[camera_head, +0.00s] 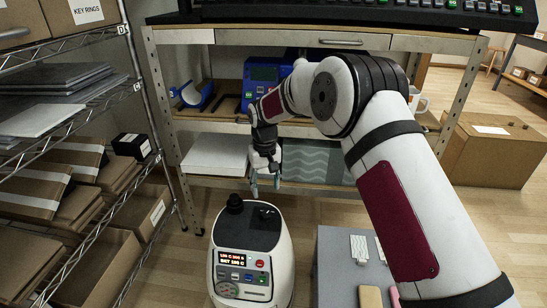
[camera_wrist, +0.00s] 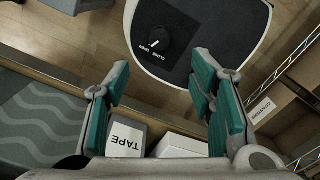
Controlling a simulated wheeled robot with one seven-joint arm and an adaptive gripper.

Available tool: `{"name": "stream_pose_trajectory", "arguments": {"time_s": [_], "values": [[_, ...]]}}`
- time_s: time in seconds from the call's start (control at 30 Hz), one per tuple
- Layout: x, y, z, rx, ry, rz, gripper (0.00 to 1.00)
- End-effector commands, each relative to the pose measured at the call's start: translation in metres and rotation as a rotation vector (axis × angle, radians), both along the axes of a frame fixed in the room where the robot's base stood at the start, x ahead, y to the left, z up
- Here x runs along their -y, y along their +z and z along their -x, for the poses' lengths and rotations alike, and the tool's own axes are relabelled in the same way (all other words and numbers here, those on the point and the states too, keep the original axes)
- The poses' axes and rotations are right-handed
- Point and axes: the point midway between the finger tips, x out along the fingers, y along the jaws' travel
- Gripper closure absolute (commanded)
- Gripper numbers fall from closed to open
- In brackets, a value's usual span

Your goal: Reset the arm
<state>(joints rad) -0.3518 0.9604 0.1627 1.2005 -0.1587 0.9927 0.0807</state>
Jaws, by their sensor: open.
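My arm reaches from the lower right over to the middle of the head view. My gripper (camera_head: 265,185) points down in front of the shelving unit, just behind the white device (camera_head: 226,255) with a dark top, and looks empty. In the wrist view my gripper (camera_wrist: 160,85) has its two green-padded fingers wide apart with nothing between them. A black knob (camera_wrist: 152,42) marked CLOSE and OPEN lies beyond the fingertips on the device's dark top. The knob also shows in the head view (camera_head: 235,204), apart from the fingers.
A blue machine (camera_head: 262,78) stands on the middle shelf, with a mug (camera_head: 418,101) partly behind my arm. A grey table (camera_head: 333,262) holding small items is at the lower right. Wire racks with boxes stand left. A cardboard box (camera_head: 490,150) is at right.

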Motion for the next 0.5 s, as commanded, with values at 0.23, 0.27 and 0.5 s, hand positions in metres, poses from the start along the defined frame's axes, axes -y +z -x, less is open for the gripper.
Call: {"name": "stream_pose_trajectory", "arguments": {"time_s": [0.23, 0.27, 0.5], "values": [[0.02, 0.04, 0.008, 0.01, -0.019, 0.007, 0.51], [0.026, 0.051, 0.011, 0.012, -0.024, 0.01, 0.51], [0.089, 0.147, 0.059, 0.023, -0.088, 0.036, 0.51]]}}
